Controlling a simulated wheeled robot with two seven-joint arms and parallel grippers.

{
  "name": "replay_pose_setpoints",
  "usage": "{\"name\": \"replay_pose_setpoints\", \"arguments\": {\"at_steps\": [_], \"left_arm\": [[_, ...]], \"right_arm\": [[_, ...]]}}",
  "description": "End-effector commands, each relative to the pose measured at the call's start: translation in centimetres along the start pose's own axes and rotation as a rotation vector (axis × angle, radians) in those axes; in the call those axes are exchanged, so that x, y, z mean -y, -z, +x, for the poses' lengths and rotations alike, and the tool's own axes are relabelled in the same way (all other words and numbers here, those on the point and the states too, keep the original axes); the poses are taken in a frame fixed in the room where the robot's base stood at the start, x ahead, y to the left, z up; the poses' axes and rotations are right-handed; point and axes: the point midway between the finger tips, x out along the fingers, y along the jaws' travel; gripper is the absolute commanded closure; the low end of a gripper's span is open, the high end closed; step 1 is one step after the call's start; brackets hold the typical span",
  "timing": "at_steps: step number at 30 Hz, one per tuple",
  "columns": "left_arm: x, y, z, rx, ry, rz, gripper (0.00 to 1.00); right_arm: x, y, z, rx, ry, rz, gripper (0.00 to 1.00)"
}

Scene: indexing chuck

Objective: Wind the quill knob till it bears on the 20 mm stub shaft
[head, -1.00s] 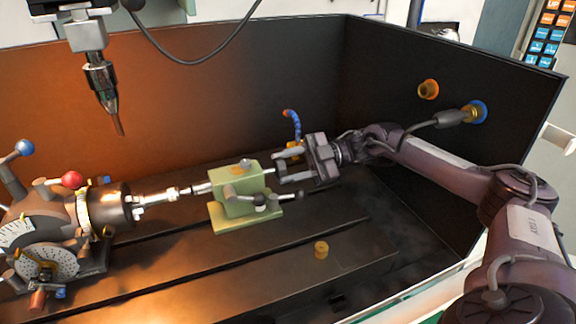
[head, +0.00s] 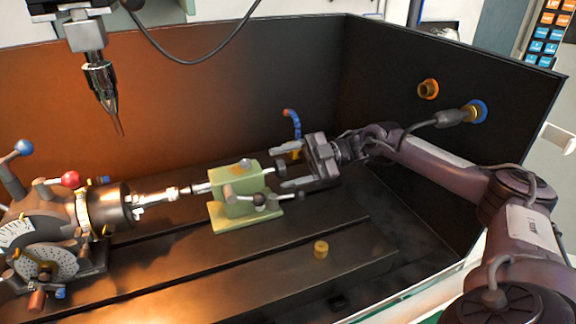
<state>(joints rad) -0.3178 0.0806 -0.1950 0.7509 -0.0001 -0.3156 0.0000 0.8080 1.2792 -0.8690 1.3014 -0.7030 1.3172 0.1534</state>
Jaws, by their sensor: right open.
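The green tailstock (head: 236,194) stands on the slotted table. Its quill points left at the stub shaft (head: 158,197), which sticks out of the dark chuck (head: 112,208). The quill tip (head: 201,188) is close to the shaft's right end; I cannot tell whether they touch. The quill knob (head: 281,170) is a small dark piece at the tailstock's right end. My right gripper (head: 285,166) comes from the right and is open, one finger behind the knob and one in front, apparently clear of it. My left gripper is not in view.
A blue nozzle (head: 292,121) rises behind. A spindle with a drill (head: 102,85) hangs upper left. Dark walls enclose the back and right.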

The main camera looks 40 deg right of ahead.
Motion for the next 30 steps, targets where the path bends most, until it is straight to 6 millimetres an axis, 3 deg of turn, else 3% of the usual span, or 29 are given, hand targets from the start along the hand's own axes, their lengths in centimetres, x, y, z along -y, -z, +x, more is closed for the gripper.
{"name": "replay_pose_setpoints", "arguments": {"at_steps": [6,10,16,24,30], "left_arm": [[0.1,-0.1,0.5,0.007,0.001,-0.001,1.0],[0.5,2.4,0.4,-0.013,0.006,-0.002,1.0],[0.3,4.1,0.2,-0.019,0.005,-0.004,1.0],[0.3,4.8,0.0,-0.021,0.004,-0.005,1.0],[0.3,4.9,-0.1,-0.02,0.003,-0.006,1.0]], "right_arm": [[0.0,-0.1,-0.9,0.002,0.0,-0.003,0.37],[0.0,-0.2,-2.8,0.003,-0.003,-0.004,0.37],[0.0,-0.1,-5.2,0.002,-0.002,-0.004,0.37],[-0.1,0.0,-7.3,0.001,-0.001,-0.001,0.37],[0.0,0.0,-7.8,0.0,0.0,0.0,0.37]]}}
